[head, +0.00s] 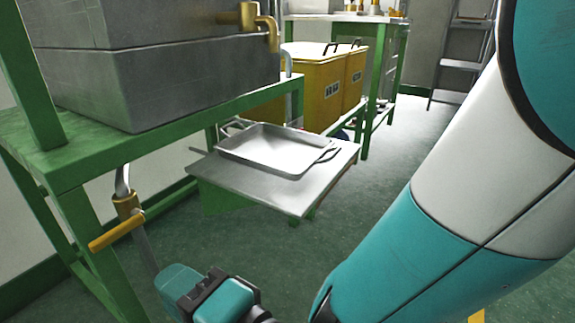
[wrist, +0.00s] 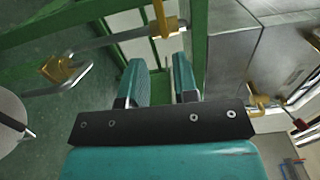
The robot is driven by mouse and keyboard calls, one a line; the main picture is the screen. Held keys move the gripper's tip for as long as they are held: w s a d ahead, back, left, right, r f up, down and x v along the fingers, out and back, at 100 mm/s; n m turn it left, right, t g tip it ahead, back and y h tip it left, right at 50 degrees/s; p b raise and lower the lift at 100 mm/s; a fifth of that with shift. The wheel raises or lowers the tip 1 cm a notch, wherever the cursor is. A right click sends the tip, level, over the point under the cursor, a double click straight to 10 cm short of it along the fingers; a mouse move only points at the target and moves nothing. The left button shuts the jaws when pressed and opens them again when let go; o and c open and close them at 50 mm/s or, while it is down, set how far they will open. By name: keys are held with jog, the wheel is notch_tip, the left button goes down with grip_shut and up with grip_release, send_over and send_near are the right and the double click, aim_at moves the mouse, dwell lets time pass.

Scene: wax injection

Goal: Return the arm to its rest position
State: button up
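My arm (head: 440,230) runs down the right side of the head view, its white and teal links close to the camera. A teal and black part of my arm's end shows at the bottom edge of the head view, below the brass valve. In the wrist view, my gripper (wrist: 161,75) has its two teal fingers apart, with nothing between them. The fingers point toward the green frame and pipework. The fingertips look clear of the pipes, but the exact distance cannot be told.
A grey metal tank (head: 170,75) with a brass tap (head: 262,25) stands on a green frame (head: 75,170). A brass valve (head: 125,205) with a yellow handle hangs low at left. An empty metal tray (head: 275,150) rests on a low platform (head: 300,195). Yellow bins (head: 318,90) stand behind. Floor at centre right is clear.

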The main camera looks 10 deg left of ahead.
jog(key=w+d+r+n+g+h+p, duration=0.2)
jog(key=w+d+r+n+h+p, duration=0.15)
jog(key=d+r, duration=0.2)
jog(key=w+d+r+n+g+h+p, duration=0.2)
jog(key=d+r+n+p, duration=0.1)
jog(key=d+r+n, duration=0.3)
jog(key=s+d+r+n+g+h+p, duration=0.1)
jog(key=s+d+r+h+p, duration=0.1)
jog(key=d, duration=0.5)
jog(key=s+d+r+h+p, duration=0.1)
jog(key=d+r+h+p, duration=0.15)
jog(key=d, duration=0.45)
jog(key=s+d+r+n+g+h+p, duration=0.1)
jog(key=s+d+r+h+p, duration=0.15)
jog(key=d, duration=0.45)
notch_tip(320, 180, up, 35)
jog(key=w+p, duration=0.1)
jog(key=p, duration=3.4)
jog(key=shift+p, duration=0.4)
jog(key=shift+a, duration=0.15)
